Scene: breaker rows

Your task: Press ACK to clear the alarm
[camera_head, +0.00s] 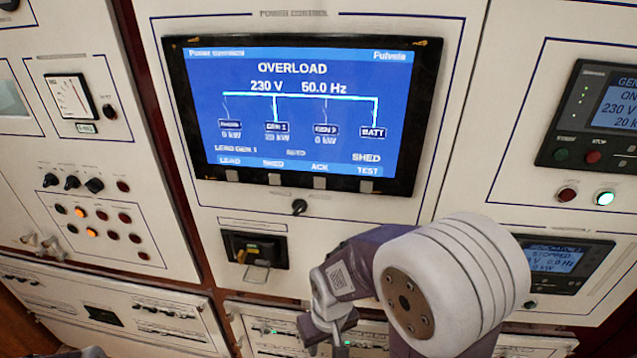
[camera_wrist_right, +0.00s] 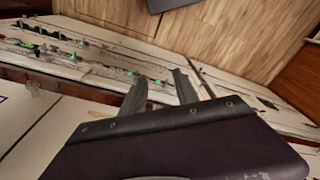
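The power control screen (camera_head: 300,115) is lit blue and reads OVERLOAD, with 230 V and 50.0 Hz. Its bottom row of labels reads LEAD, SHED, ACK and TEST. The small grey ACK button (camera_head: 320,183) sits on the bezel under the ACK label, and nothing covers it. My right gripper (camera_head: 328,335) is below the screen and well below the ACK button, pointing down and apart from it. In the right wrist view its two fingers (camera_wrist_right: 158,82) stand apart with nothing between them.
A black knob (camera_head: 299,207) projects just below the screen. A dark recessed unit with a yellow part (camera_head: 256,250) is lower left of it. Switches and lamps (camera_head: 95,215) fill the left panel. Generator displays (camera_head: 555,262) stand at right, partly behind my right arm.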

